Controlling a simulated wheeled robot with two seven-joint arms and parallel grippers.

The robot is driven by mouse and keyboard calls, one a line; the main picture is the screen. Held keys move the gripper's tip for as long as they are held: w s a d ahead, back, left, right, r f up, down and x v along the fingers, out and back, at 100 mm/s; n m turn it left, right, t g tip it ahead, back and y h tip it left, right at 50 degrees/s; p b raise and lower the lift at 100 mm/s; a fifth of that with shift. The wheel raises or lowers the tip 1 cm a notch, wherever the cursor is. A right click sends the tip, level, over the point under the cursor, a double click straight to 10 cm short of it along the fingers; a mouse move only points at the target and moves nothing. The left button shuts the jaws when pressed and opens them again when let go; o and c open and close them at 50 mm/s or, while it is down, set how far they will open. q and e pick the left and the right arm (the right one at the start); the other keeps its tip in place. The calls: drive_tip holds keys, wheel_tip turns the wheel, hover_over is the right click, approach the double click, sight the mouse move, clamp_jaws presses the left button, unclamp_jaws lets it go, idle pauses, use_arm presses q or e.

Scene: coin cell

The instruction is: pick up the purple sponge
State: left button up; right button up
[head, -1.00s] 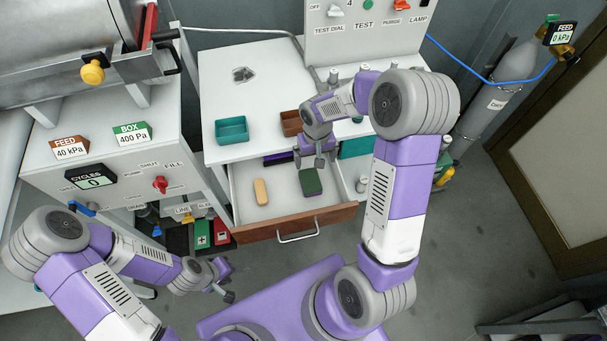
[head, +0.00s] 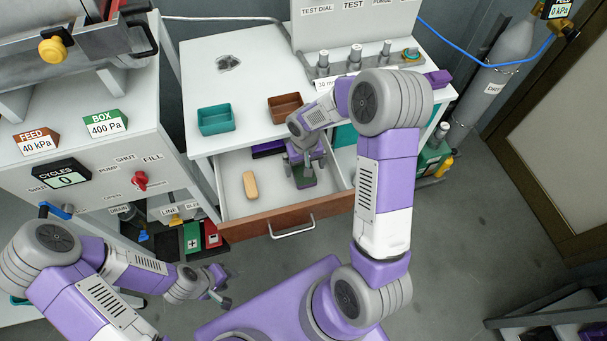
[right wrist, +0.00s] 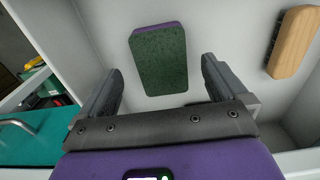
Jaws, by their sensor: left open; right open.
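The purple sponge (right wrist: 158,58) lies in the open drawer (head: 235,205) with a dark green scouring face up and a thin purple edge showing at its far side. In the head view the sponge (head: 304,178) is partly hidden under my right gripper (head: 304,172). In the right wrist view my right gripper (right wrist: 160,85) is open and empty, its two fingers spread to either side of the sponge's near end. I cannot tell how far above the sponge the fingers are. My left gripper (head: 222,288) is open and empty, in front of the grey cabinet, away from the drawer.
A wooden-backed brush (head: 250,185) lies left of the sponge in the drawer. A dark purple item (head: 268,149) is at the drawer's back. A teal tray (head: 216,120) and a brown tray (head: 285,107) stand on the bench top above. Drawer walls surround my right gripper.

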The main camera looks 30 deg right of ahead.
wheel_tip(320, 180, down, 3)
drive_tip(key=shift+r+b, duration=0.1)
drive_tip(key=shift+b, duration=0.25)
drive_tip(key=shift+a, duration=0.1)
drive_tip(key=shift+c, duration=0.3)
drive_tip(key=c, duration=1)
drive_tip(key=shift+c, duration=0.2)
wheel_tip(320, 180, up, 10)
drive_tip(key=p, duration=0.3)
drive_tip(key=shift+p, duration=0.3)
